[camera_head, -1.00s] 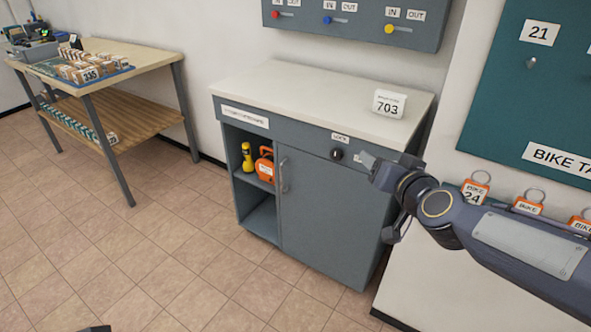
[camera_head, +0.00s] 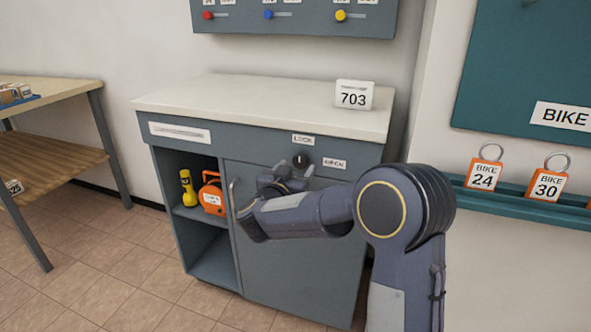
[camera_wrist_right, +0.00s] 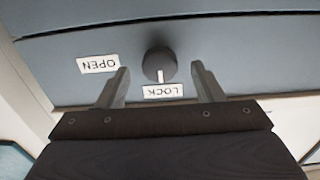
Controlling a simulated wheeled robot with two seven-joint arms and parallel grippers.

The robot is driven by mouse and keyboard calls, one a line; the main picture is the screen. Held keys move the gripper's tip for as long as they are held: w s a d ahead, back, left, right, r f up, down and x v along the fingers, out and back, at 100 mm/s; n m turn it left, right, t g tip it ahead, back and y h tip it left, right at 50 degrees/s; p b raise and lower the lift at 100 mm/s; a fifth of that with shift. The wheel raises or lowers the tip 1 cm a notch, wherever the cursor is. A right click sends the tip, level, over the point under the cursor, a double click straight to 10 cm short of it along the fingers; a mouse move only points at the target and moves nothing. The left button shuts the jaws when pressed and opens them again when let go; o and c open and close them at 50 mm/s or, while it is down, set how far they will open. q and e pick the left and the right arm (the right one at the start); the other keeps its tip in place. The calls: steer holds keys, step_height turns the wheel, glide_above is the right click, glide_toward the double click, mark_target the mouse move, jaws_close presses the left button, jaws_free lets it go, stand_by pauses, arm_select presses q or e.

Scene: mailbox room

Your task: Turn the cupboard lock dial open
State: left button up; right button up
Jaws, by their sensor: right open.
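The lock dial (camera_head: 300,159) is a small dark round knob on the cupboard's (camera_head: 300,240) upper front, below a LOCK label (camera_head: 303,140) and left of an OPEN label (camera_head: 334,163). In the right wrist view the dial (camera_wrist_right: 158,65) has a white pointer line directed at the LOCK label (camera_wrist_right: 163,91); the OPEN label (camera_wrist_right: 98,64) is off to the left there. My right gripper (camera_head: 290,165) is open in front of the dial. Its fingertips (camera_wrist_right: 160,75) lie on either side of the dial, apart from it. My left gripper is not in view.
The cupboard door has a vertical handle (camera_head: 235,198). A yellow flashlight (camera_head: 187,188) and an orange case (camera_head: 212,193) sit on the open shelf.

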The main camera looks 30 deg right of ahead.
mark_target(301, 161)
steer(key=shift+x, duration=1.4)
steer(key=c, duration=1)
steer(key=shift+o, duration=0.2)
